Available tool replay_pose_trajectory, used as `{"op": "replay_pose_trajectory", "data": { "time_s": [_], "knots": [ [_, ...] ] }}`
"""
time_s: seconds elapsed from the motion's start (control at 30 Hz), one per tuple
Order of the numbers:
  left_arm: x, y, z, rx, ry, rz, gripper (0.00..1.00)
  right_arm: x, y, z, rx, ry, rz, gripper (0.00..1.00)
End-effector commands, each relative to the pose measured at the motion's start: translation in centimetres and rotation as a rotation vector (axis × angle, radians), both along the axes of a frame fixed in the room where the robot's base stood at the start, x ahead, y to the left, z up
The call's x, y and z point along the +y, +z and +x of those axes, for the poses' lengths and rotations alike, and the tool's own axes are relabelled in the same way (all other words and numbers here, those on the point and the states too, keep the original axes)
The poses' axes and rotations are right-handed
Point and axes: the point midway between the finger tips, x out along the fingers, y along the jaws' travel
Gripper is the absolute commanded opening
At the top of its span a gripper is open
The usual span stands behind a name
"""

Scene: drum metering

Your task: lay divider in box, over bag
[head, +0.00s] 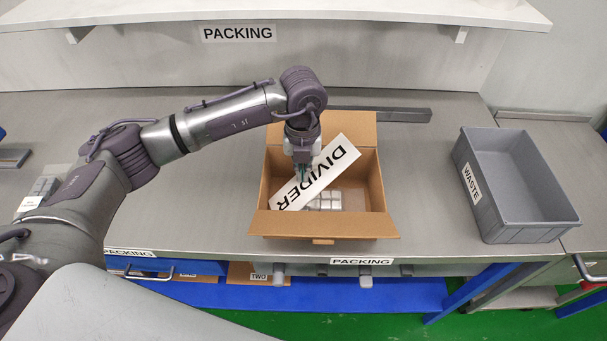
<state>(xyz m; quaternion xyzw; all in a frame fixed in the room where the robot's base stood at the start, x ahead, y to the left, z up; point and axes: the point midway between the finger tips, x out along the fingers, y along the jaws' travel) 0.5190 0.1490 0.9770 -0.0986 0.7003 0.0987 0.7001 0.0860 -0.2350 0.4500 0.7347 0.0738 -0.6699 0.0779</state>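The white divider (335,167), with DIVIDER printed in black, lies slantwise at the open cardboard box (276,222). Its lower left end is inside the box, and its upper right end reaches up toward the back wall. My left gripper (302,174) comes down from above at the divider's left edge and appears shut on it. The fingertips are small and partly hard to make out. The bag (326,201), pale with several blocky parts, lies on the box floor, partly hidden under the divider. My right gripper is not in view.
The box flaps stand open on the grey bench (200,215). A grey bin marked WASTE (482,203) stands to the right. A dark bar (400,115) lies behind the box. A shelf (400,12) overhangs the back. Bench space between box and bin is clear.

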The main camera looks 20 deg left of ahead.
Motion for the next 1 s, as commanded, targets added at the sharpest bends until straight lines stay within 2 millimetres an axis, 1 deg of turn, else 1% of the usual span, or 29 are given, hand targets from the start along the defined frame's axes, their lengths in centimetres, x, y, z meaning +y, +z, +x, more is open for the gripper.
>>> {"op": "replay_pose_trajectory", "data": {
  "time_s": [0.73, 1.0],
  "knots": [
    [0.0, -1.6, 0.0, 0.000, 0.000, 0.000, 0.00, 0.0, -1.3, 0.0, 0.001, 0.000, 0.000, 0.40],
    [0.0, -1.8, 0.0, 0.000, 0.000, 0.000, 0.00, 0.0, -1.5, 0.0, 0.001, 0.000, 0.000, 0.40]
  ]
}}
